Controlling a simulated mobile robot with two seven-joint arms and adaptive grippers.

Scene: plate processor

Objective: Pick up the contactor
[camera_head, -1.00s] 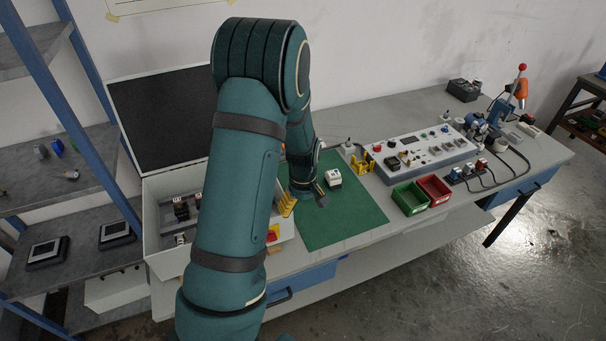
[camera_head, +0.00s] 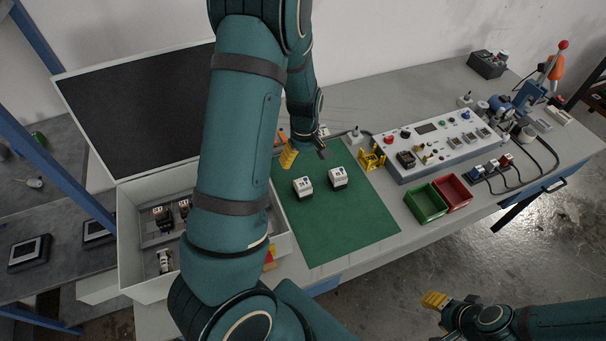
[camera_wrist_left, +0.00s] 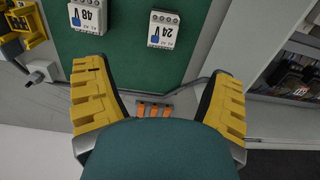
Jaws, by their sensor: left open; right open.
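Two white block-shaped contactors stand apart on the green mat (camera_head: 335,235). The one marked 24 V (camera_head: 303,187) is on the left and the one marked 48 V (camera_head: 338,178) on the right. In the left wrist view the 48 V block (camera_wrist_left: 87,16) is at upper left and the 24 V block (camera_wrist_left: 164,30) at upper middle. My left gripper (camera_head: 305,152) is open and empty, with yellow-padded fingers, at the mat's back edge behind both blocks. My right gripper (camera_head: 438,316) is at the lower right, in front of the table, away from the blocks.
An open box (camera_head: 128,245) with parts stands left, partly hidden by my left arm. A yellow holder (camera_head: 372,157), control panel (camera_head: 440,145), green bin (camera_head: 426,204) and red bin (camera_head: 452,191) lie right. Orange-tipped items (camera_wrist_left: 154,110) lie behind the mat. The front mat is clear.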

